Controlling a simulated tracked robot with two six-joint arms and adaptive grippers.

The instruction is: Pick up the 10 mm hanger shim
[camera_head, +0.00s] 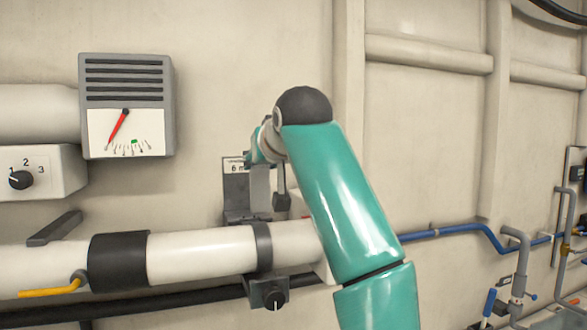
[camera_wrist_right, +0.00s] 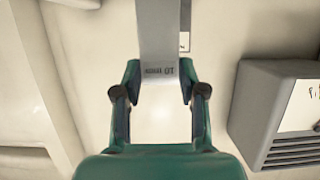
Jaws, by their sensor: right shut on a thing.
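The 10 mm hanger shim (camera_wrist_right: 158,35) is a flat grey plate in the right wrist view. Its "10 mm" marking appears upside down near its lower end. My right gripper (camera_wrist_right: 158,78) is shut on it, one finger at each side edge. In the head view my teal right arm reaches up from the lower right, and the right gripper (camera_head: 254,155) is partly hidden behind its wrist. A label that seems to read "6 mm" (camera_head: 236,165) shows beside it, above a grey bracket (camera_head: 238,215). My left gripper is not in view.
A white pipe (camera_head: 200,252) with a black sleeve and grey clamp (camera_head: 263,248) runs below the gripper. A louvered gauge box (camera_head: 126,105) and a dial box (camera_head: 38,172) are on the wall at left. A blue hose (camera_head: 450,229) runs at right.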

